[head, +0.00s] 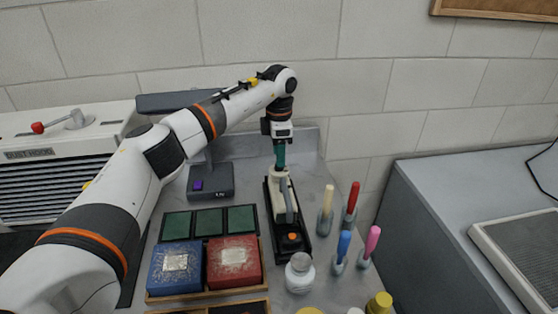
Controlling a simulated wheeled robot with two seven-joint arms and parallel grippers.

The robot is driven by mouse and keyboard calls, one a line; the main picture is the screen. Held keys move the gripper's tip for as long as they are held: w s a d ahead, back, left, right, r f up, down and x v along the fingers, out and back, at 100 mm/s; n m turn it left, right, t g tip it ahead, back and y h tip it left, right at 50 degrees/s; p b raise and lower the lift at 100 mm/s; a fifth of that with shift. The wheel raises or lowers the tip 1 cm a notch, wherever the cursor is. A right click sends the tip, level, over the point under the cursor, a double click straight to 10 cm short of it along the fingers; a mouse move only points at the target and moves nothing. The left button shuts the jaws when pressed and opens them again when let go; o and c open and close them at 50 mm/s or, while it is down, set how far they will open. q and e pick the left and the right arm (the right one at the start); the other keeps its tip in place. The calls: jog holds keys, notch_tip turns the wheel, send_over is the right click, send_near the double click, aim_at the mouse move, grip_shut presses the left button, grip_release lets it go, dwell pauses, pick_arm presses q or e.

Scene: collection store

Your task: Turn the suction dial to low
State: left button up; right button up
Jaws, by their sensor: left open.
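The dust hood (60,155) stands at the left edge, with a louvred front and a label partly readable as "DUST HOOD". On its sloping top is a grey dial (77,118) with a lever ending in a red knob (38,127), which points left. Small marks lie to the right of the dial, too small to read. My left arm reaches past the hood, and my left gripper (280,160) points down over the back of the bench, well to the right of the dial and apart from it. It is open; its fingertips are hard to make out above a pale tool. My right gripper is out of view.
Below the gripper is a black tray (306,244) with a pale tool. Blue (172,270) and red (235,264) boxes, a white jar (299,274) and several coloured upright handles crowd the bench. A grey cabinet (425,240) stands right. The wall is behind.

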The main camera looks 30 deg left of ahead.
pick_arm(q)
notch_tip(320, 180, up, 9)
jog(key=b, duration=0.1)
jog(key=shift+r, duration=0.15)
dwell(0.4)
